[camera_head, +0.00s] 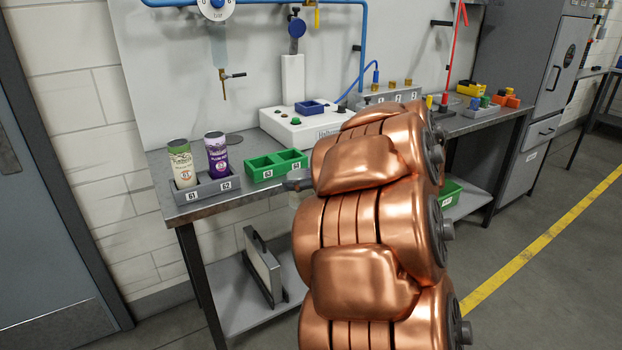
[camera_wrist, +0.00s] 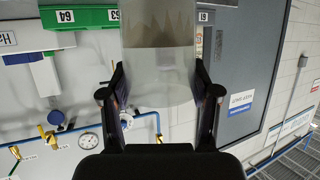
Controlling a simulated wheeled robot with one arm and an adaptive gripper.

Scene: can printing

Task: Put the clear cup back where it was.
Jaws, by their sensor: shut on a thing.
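The clear cup (camera_wrist: 160,55) is between the fingers of my gripper (camera_wrist: 159,88) in the wrist view, and the gripper is shut on it. Its upper end in that picture runs past the frame edge. The green two-compartment tray (camera_head: 277,166), labelled 63 and 64, is on the bench and looks empty in the head view. It also shows in the wrist view (camera_wrist: 90,18). In the head view my arm hides most of the gripper, and I cannot make out the cup there.
A grey tray (camera_head: 206,191), labelled 61 and 62, holds a green-and-white can (camera_head: 181,165) and a purple can (camera_head: 216,155) at the bench's left end. A white machine (camera_head: 300,127) with a blue tray (camera_head: 311,107) stands behind the green tray. Bare bench top lies left of the machine.

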